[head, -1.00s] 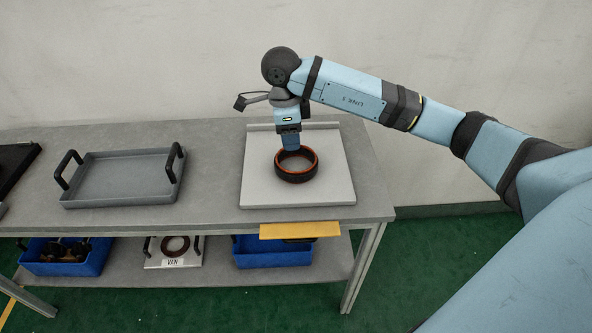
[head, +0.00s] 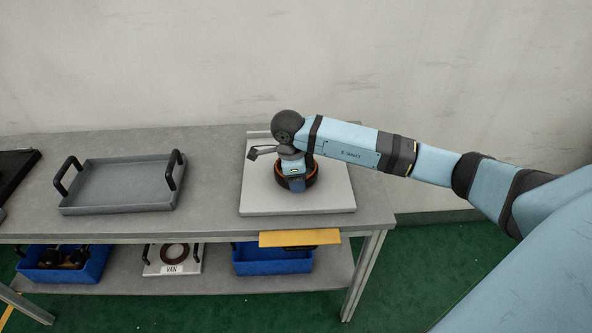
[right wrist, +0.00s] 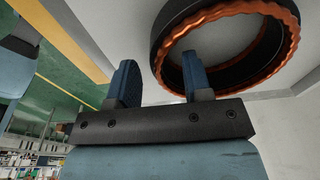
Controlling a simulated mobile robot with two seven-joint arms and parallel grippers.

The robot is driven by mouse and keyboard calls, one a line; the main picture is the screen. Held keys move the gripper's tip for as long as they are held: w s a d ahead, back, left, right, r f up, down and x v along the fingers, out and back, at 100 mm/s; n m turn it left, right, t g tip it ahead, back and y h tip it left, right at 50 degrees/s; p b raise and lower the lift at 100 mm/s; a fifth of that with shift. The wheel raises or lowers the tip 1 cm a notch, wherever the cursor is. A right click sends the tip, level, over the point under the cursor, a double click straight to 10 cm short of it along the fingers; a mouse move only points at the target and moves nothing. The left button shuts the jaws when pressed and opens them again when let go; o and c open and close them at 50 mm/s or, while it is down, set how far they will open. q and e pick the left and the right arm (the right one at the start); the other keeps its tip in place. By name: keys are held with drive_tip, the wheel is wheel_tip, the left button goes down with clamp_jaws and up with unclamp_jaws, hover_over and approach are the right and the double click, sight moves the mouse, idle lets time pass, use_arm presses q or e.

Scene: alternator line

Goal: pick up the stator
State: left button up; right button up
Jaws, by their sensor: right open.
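The stator, a black ring with an orange wavy inner edge (head: 313,175), lies flat on a light grey plate (head: 335,195) on the bench. My right gripper (head: 297,186) is low over the stator's near side and hides part of it. In the right wrist view the stator (right wrist: 278,62) is at the upper right. There the open right gripper (right wrist: 158,62) has one finger against the ring's opening and the other outside its wall, so the jaws appear to straddle the wall. I cannot tell whether they touch it. My left gripper is out of view.
An empty grey tray with black handles (head: 120,207) stands left on the bench. Blue bins (head: 272,264) and a plate marked VAN (head: 172,270) are on the lower shelf. Bench between tray and plate is clear.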

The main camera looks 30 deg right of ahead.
drive_tip(key=shift+d+f, duration=0.1)
drive_tip(key=shift+f, duration=0.3)
clamp_jaws()
idle(1.0)
drive_tip(key=shift+r, duration=0.1)
